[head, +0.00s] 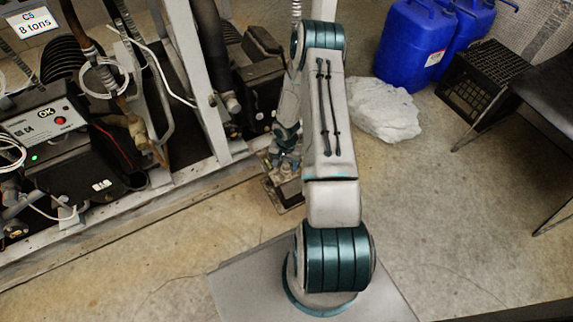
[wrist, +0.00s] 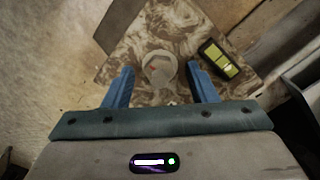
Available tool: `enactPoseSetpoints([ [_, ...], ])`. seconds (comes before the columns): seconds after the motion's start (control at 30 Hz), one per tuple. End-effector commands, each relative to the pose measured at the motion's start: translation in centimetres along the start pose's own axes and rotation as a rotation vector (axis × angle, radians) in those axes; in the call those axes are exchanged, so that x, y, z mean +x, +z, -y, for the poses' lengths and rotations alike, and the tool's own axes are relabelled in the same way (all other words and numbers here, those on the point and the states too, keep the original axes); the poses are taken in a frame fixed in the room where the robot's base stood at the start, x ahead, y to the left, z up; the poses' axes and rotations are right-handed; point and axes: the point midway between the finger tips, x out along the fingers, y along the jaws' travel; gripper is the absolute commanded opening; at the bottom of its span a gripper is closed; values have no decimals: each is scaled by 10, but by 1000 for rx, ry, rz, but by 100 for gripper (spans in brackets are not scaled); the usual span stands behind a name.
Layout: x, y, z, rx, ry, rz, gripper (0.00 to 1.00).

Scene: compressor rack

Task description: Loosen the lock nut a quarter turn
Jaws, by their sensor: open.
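In the wrist view, a round pale fitting with a reddish middle (wrist: 158,72) stands on a mottled brown and cream plate (wrist: 125,52). It may be the lock nut, but its edges are blurred. My gripper (wrist: 160,69) is open, with one blue finger on each side of the fitting and a gap on both sides. I cannot tell how high the fingertips are above the plate. In the head view my gripper (head: 287,160) is small and partly hidden by my arm, over the low plate (head: 291,208) beside the rack; the fitting cannot be made out there.
A yellow and black block (wrist: 220,60) lies on the plate close to the right finger. The compressor rack (head: 215,130) stands left of my arm. A white lumpy bag (head: 385,108), blue jugs (head: 412,45), a black crate (head: 480,80) and a chair (head: 545,85) are right. Floor at lower right is clear.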

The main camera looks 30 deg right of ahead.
Motion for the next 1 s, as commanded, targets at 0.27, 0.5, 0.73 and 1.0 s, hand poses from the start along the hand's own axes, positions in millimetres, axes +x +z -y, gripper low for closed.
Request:
enactPoseSetpoints([
  [0.27,2,0,0,0,0,0,52],
  [0.5,1,0,0,0,0,0,7],
  [0.73,1,0,0,-16,0,0,8],
  [1.0,1,0,0,-139,2,-2,8],
])
